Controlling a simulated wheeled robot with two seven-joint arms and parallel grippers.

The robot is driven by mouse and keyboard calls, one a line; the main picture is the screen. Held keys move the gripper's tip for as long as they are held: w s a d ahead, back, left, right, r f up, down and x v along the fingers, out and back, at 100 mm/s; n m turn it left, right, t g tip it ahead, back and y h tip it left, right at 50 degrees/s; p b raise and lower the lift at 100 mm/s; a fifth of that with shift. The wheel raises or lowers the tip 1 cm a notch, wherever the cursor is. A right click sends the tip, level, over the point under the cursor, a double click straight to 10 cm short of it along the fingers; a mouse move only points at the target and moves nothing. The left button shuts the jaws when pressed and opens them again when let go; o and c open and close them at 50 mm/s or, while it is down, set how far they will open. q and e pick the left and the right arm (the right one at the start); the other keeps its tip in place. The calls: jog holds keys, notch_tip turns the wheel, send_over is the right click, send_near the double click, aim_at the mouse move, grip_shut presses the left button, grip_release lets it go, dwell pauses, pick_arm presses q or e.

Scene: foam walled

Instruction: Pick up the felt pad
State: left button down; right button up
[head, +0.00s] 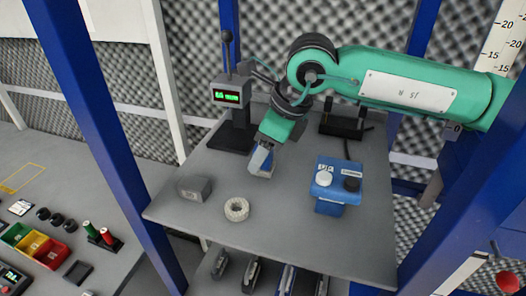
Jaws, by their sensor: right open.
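My right gripper (262,170) hangs down from the green arm over the middle of the grey table, fingers pointing down and empty as far as I see. It is open. A pale, round, ring-like piece with a hole (236,209) lies on the table, nearer the front edge and a little left of the gripper. A grey block (194,188) lies to its left. I cannot tell for certain which of these, if either, is the felt pad. The gripper touches neither. My left gripper is not in view.
A stand with a green display (231,96) is at the back left, a black fixture (343,121) at the back right. Blue posts frame the table. Its front middle is clear.

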jog(key=shift+f, duration=0.1)
jog(key=shift+c, duration=0.3)
jog(key=c, duration=1)
jog(key=shift+r, duration=0.35)
notch_tip(320, 180, up, 19)
jog(key=b, duration=0.5)
jog(key=shift+r, duration=0.2)
